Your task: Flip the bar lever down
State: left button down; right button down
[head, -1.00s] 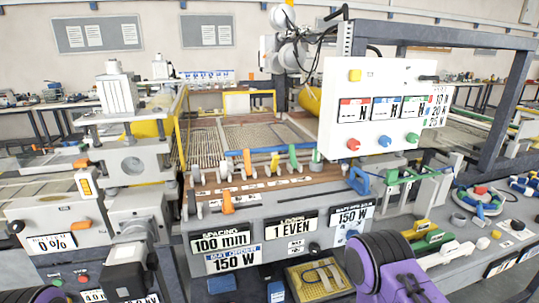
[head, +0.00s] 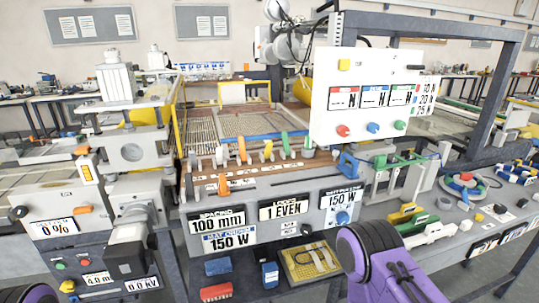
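A row of small levers and clips stands along the brown bed's front edge, among them an orange lever (head: 241,150), a yellow lever (head: 267,151) and a green lever (head: 286,145). A blue bar (head: 258,137) runs just behind them. Another orange lever (head: 223,186) sits lower on the front ledge, and a blue handle (head: 347,165) stands at the ledge's right end. I cannot tell which is the bar lever. My purple right arm shows at the bottom right, clear of the levers. Neither gripper is in view.
A white control panel (head: 368,95) with coloured knobs overhangs the bed at the right. A grey press unit (head: 133,155) stands at the left. Below the front labels lie a yellow tray (head: 311,262) and a red block (head: 216,291). Green and yellow clamps (head: 412,217) sit on the right bench.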

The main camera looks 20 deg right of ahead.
aim_at(268, 146)
jog(key=k, duration=1.15)
jog(key=z, duration=0.3)
jog(key=i, duration=0.35)
jog(key=z, duration=0.75)
jog(key=i, duration=1.35)
jog(key=u, duration=0.85)
